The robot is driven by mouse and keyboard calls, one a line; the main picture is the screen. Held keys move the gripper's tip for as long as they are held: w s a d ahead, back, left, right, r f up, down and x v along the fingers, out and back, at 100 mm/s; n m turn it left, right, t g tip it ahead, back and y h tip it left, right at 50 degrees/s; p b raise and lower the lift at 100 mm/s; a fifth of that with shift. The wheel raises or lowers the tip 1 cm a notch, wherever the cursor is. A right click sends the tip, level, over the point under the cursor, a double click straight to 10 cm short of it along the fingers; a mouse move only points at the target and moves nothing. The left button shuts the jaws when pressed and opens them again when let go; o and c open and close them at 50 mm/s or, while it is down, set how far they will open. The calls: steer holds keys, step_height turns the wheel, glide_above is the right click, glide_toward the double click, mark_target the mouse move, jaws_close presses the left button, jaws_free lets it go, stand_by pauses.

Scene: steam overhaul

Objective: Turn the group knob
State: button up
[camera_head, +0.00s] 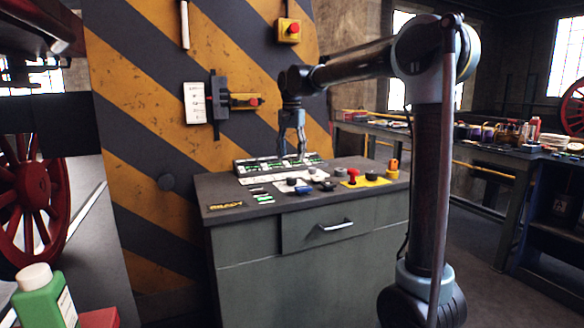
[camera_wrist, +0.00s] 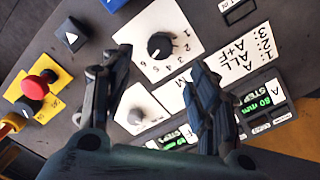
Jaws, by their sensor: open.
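A black knob (camera_wrist: 160,46) with a white pointer sits on a white plate numbered 1 to 6 in the wrist view; it also shows small in the head view (camera_head: 291,181). A pale grey knob (camera_wrist: 136,116) sits on its own white plate, partly hidden by a finger. I cannot read a group label on either knob. A white label (camera_wrist: 242,60) lists 1, 2 and 3 with letters. My gripper (camera_wrist: 162,72) is open and empty, pointing down over the panel, with its fingers on either side of the knobs. In the head view my gripper (camera_head: 291,155) hangs above the console's back part.
The grey console (camera_head: 255,250) has a drawer handle. A red mushroom button (camera_wrist: 38,85) on yellow, a black arrow button (camera_wrist: 71,35) and lit green displays (camera_wrist: 258,107) surround the knobs. A striped wall (camera_head: 140,130) stands behind, with a wall-mounted lever box.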

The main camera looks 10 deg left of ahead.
steer(key=shift+r, duration=1.5)
